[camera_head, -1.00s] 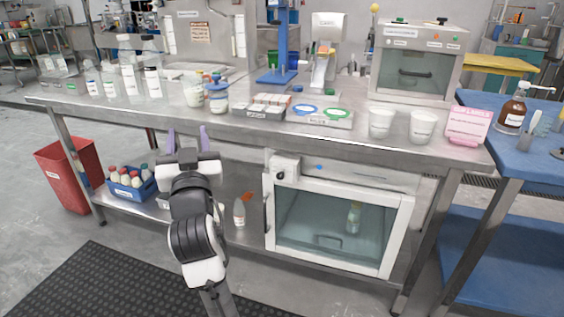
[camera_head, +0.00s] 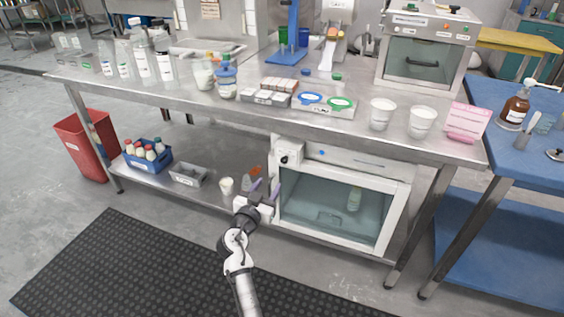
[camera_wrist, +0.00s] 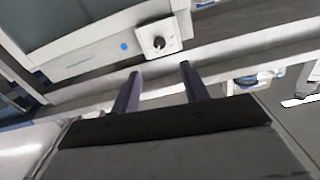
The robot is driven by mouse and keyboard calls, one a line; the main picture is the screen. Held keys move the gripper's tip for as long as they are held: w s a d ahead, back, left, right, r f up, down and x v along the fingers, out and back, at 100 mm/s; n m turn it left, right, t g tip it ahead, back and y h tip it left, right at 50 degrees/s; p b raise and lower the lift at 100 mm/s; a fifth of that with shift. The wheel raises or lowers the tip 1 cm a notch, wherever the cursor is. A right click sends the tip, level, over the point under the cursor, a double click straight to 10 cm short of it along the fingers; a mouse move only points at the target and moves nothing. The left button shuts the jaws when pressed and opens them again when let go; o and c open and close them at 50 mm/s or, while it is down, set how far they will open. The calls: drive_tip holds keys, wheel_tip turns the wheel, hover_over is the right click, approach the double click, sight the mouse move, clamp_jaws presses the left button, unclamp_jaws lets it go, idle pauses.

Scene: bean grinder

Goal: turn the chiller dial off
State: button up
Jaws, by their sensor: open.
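The chiller (camera_head: 335,205) is a white cabinet with a glass front under the steel bench. Its dial (camera_head: 287,158) is a small dark knob on a white block at the chiller's upper left corner. In the wrist view the dial (camera_wrist: 158,42) shows above the fingertips, on its white housing, with a dark pointer mark. My gripper (camera_head: 264,187) is open and empty, in front of the chiller's left edge and lower than the dial in the head view. In the wrist view its two purple fingers (camera_wrist: 160,68) stand apart, not touching the dial.
A blue dot (camera_wrist: 124,46) sits on the panel beside the dial. The steel bench top (camera_head: 190,108) overhangs the chiller. A white cup (camera_head: 227,186), a grey tray (camera_head: 188,175) and a blue crate of bottles (camera_head: 147,157) stand on the lower shelf at left.

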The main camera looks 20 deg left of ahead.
sight(283, 162)
drive_tip(key=w, duration=0.4)
drive_tip(key=w+p, duration=0.1)
drive_tip(key=w, duration=0.7)
drive_tip(key=shift+w+d, duration=0.1)
drive_tip(key=shift+d, duration=0.15)
drive_tip(key=shift+c, duration=0.5)
clamp_jaws()
